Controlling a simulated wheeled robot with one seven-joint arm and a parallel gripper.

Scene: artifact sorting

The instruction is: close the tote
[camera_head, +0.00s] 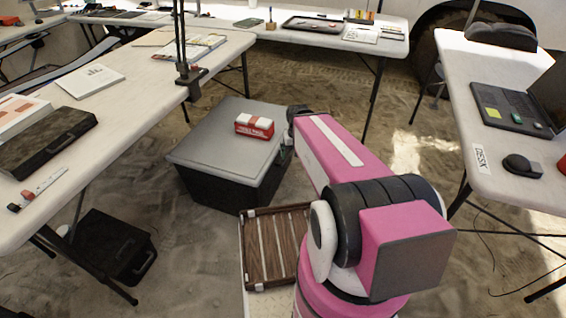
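A black tote (220,188) with a flat grey lid (212,142) stands on the sandy floor in the middle of the head view. The lid lies level over the tote's top, and I see no gap along its visible edges. A red and white packet (254,127) rests on the lid, near its right side. My pink arm reaches from the lower right to the tote's right side. My gripper (288,146) is beside the tote's right edge, mostly hidden behind my arm. I cannot see its fingers clearly or whether it touches the tote.
A smaller black box (108,247) sits under the left table (150,92). Tables also stand at the back and at the right (460,85). Sandy floor is open left of the crate.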

